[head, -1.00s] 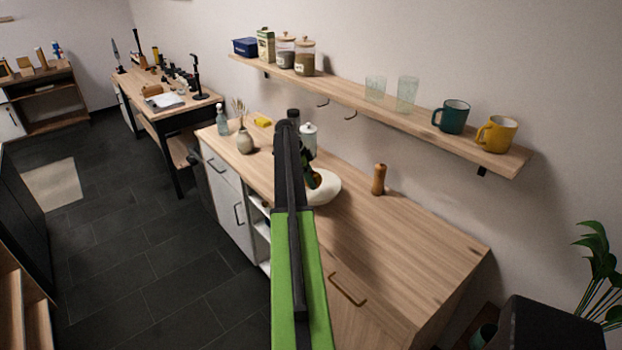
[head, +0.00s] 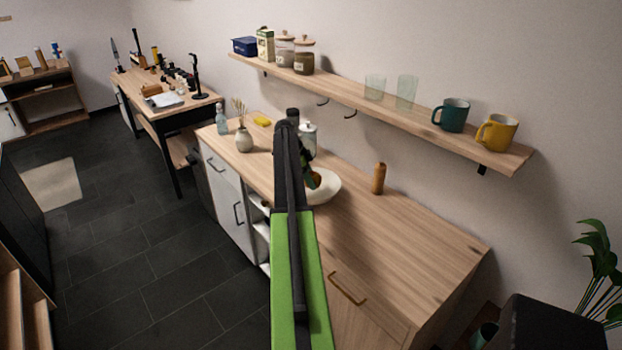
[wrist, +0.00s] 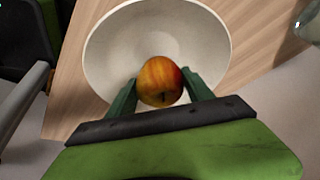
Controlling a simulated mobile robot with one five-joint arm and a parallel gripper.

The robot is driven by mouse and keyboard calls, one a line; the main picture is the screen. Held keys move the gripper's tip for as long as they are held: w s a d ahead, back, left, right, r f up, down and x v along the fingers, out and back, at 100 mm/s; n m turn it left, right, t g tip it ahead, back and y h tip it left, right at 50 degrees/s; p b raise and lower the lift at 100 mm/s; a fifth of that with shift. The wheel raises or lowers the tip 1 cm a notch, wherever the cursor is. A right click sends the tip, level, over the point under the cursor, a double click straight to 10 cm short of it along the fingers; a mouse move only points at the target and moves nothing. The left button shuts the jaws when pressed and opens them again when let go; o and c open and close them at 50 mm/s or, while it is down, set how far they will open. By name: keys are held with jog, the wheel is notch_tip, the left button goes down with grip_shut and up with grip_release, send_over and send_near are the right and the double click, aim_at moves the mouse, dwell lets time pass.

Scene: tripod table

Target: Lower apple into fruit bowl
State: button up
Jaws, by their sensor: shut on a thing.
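A red and yellow apple (wrist: 161,82) is between the two green fingers of my gripper (wrist: 160,88) in the wrist view. My gripper is shut on it. The white fruit bowl (wrist: 110,50) lies behind the apple in that view, and the apple overlaps its near part. How far the apple is above the bowl's floor I cannot tell. In the head view the bowl (head: 328,187) stands on the wooden counter, partly hidden by my arm.
A wooden pepper mill (head: 378,178) stands right of the bowl. A white-lidded jar (head: 308,139) and a small vase (head: 244,139) stand behind and left. A wall shelf (head: 370,103) with mugs and jars hangs above. The counter's right part (head: 420,240) is clear.

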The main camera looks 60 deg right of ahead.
jog(key=shift+f+b, duration=2.3)
jog(key=shift+f, duration=0.05)
dwell(0.7)
jog(key=o, duration=1.6)
jog(key=p+v, duration=1.6)
jog(key=v, duration=0.1)
jog(key=shift+r, duration=0.25)
jog(key=shift+w+a, duration=0.1)
jog(key=shift+a, duration=0.05)
